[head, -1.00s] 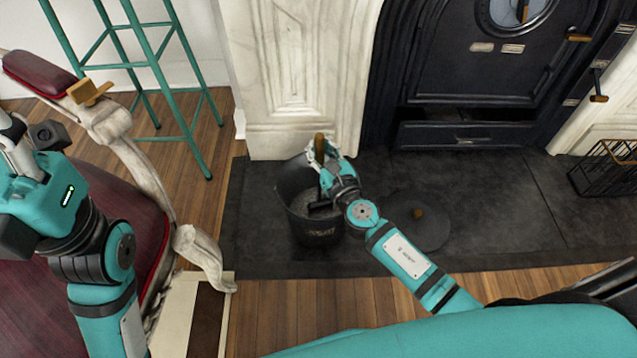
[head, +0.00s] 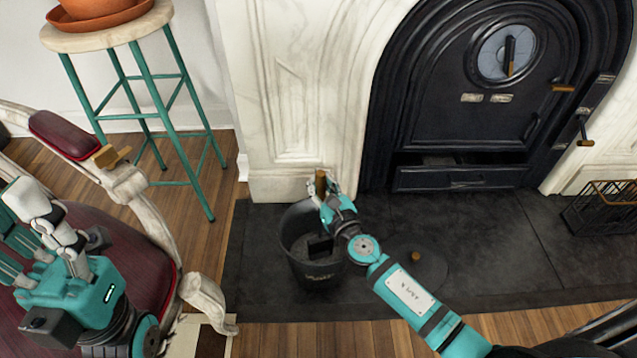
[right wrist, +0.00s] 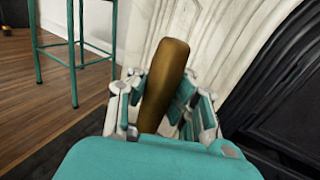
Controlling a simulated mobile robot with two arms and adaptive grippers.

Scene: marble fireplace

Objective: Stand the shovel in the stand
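A brown wooden handle (head: 320,183), taken as the shovel's, sticks up at the back rim of a black bucket (head: 318,277) on the dark hearth. In the right wrist view the handle (right wrist: 165,85) stands slightly tilted between my right gripper's fingers, with pads close against both sides. My right gripper (head: 322,193) appears shut on it. The shovel's lower part is hidden by my gripper and the bucket. I cannot make out a stand for certain. My left gripper (head: 28,232) is over the red chair at the left, its fingers apart and seemingly empty.
A dark round lid (head: 420,283) with a wooden knob lies right of the bucket. A black wire basket (head: 605,212) stands at the far right. The stove (head: 470,130) and marble surround (head: 290,100) rise behind. A teal stool (head: 145,100) and red chair (head: 95,225) are at left.

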